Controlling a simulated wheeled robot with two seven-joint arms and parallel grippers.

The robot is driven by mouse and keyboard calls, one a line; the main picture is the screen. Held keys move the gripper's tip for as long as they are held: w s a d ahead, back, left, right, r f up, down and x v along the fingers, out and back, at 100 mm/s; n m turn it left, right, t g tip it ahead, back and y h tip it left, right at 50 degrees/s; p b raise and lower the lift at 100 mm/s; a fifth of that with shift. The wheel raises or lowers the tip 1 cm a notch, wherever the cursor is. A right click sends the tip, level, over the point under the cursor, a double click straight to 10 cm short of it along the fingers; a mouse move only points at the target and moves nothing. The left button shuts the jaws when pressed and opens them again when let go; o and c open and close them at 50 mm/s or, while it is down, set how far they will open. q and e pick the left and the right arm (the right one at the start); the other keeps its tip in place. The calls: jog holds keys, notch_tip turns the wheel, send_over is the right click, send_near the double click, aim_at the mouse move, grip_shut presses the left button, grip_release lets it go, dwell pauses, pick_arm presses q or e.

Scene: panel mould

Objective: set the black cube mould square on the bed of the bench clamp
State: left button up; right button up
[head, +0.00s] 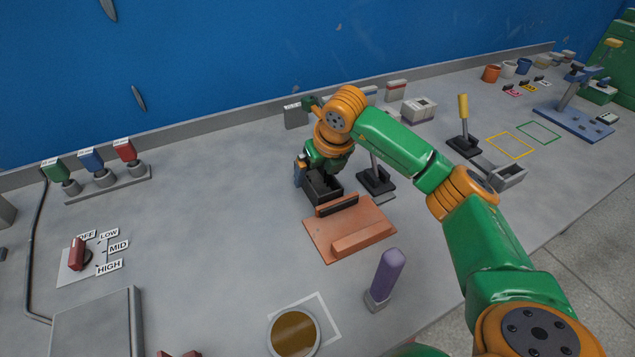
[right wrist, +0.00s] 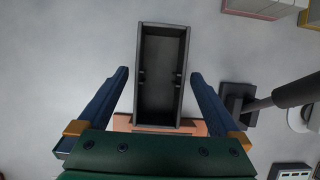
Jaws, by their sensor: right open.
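The black mould (head: 322,188), an open-topped long box with inner ribs, is at the far edge of a salmon-coloured plate (head: 372,238) with raised bars. In the right wrist view the mould (right wrist: 161,75) lies lengthwise between my right gripper's fingers, its near end over or against the plate (right wrist: 122,124). My right gripper (right wrist: 160,85) is open, with a gap on each side of the mould. In the head view my right gripper (head: 318,172) partly covers the mould. I cannot tell whether the salmon plate is the clamp's bed. My left gripper is out of view.
A black-based lever (head: 376,182) stands close right of the mould. A purple-handled tool (head: 387,275) stands in front of the plate. A yellow-handled lever fixture (head: 464,125) and a blue-based stand (head: 572,120) are farther right. The bench left of the mould is clear.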

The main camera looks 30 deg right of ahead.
grip_shut()
